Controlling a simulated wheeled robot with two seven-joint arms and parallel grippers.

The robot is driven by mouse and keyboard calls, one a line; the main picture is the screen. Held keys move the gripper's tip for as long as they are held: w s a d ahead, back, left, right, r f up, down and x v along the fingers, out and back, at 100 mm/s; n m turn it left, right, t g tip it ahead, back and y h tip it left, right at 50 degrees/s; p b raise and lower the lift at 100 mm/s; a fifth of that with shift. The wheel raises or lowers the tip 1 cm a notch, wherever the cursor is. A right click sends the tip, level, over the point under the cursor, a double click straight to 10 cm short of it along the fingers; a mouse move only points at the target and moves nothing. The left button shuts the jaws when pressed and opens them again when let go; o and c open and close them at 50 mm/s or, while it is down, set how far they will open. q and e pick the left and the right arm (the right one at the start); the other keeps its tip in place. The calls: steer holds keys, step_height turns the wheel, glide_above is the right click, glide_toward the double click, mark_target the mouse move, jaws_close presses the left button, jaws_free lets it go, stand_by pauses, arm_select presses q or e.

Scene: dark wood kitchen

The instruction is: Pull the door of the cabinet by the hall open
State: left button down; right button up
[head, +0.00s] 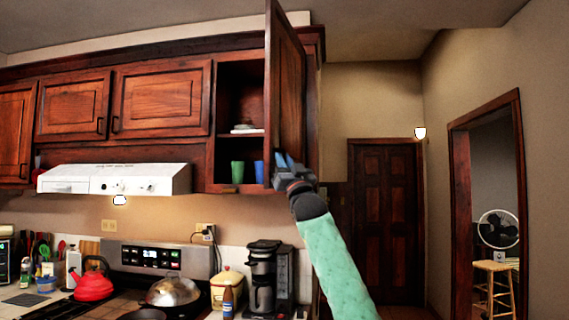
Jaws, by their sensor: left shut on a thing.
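The wall cabinet by the hall (240,98) is at the right end of the upper row. Its dark red wood door (287,85) stands swung well out, seen nearly edge-on. The inside shows a shelf with white dishes (246,129), a green cup (237,171) and a blue cup (259,171). My left gripper (285,168) is at the lower part of the door, on its right-hand face, shut on the door handle. The handle itself is hidden by the fingers. My right gripper is not in view.
Other upper cabinets (160,98) are shut, above a white range hood (115,179). Below are a stove with a red kettle (93,282) and pan, and a black coffee maker (265,275). A dark hall door (386,215) and a doorway with a stool (494,285) are right.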

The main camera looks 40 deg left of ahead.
arm_select(q)
steer(key=shift+r, duration=0.25)
steer(key=c, duration=1.6)
jaws_free()
steer(key=shift+w, duration=0.1)
steer(key=shift+o, duration=0.5)
steer(key=shift+w+f, duration=0.15)
steer(key=shift+w, duration=0.05)
steer(key=shift+s, duration=0.1)
steer(key=shift+s, duration=0.1)
steer(key=shift+f, duration=0.1)
